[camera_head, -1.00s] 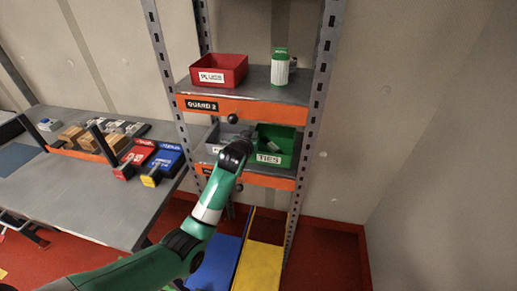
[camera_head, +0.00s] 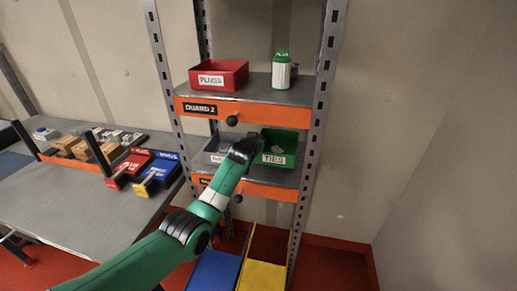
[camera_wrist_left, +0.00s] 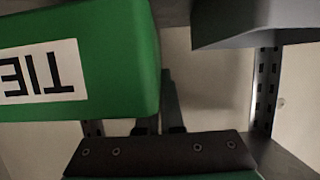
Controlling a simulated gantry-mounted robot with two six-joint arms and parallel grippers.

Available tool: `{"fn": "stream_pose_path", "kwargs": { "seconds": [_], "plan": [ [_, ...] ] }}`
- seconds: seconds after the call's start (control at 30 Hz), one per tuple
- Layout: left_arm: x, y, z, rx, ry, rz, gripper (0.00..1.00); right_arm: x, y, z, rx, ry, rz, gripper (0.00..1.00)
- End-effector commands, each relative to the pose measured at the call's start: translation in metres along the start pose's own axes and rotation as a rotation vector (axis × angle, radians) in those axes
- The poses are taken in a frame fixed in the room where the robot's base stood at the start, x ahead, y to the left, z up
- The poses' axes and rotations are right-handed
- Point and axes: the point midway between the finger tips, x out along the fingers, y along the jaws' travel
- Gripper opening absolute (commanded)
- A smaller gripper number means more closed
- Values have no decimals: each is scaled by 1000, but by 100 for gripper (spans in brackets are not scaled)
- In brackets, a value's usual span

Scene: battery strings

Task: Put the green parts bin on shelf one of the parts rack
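The green parts bin (camera_head: 277,158), labelled TIES, stands upright on the lower shelf of the parts rack (camera_head: 322,95). My left gripper (camera_head: 250,143) reaches in at the bin's left side, partly hidden by its own wrist. In the left wrist view, which is upside down, the green bin (camera_wrist_left: 105,85) fills the upper left. A dark finger of my left gripper (camera_wrist_left: 168,100) shows along the bin's edge; the bin hides the rest, so its opening is unclear. The lower shelf's orange guard (camera_head: 270,191) has a label mostly covered by my arm. My right gripper is out of view.
A grey bin (camera_head: 215,150) stands left of the green bin. The upper shelf, labelled GUARD 2 (camera_head: 201,108), holds a red PLUGS bin (camera_head: 219,79) and a green-and-white bottle (camera_head: 281,74). Blue (camera_head: 215,272) and yellow (camera_head: 262,275) bins stand below. A grey table (camera_head: 80,215) is left.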

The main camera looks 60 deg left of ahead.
Motion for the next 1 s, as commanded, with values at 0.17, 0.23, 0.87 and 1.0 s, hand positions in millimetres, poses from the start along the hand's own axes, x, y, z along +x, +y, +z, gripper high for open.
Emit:
{"fn": "stream_pose_path", "kwargs": {
  "seconds": [0.17,0.23,0.87,1.0],
  "plan": [
    [15,0,37,0,-1,0,0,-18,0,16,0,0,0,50],
    [17,0,35,0,2,0,0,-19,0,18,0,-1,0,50],
    [17,0,37,0,-2,0,33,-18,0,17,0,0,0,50],
    [17,0,36,0,-1,0,33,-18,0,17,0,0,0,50]
  ]
}}
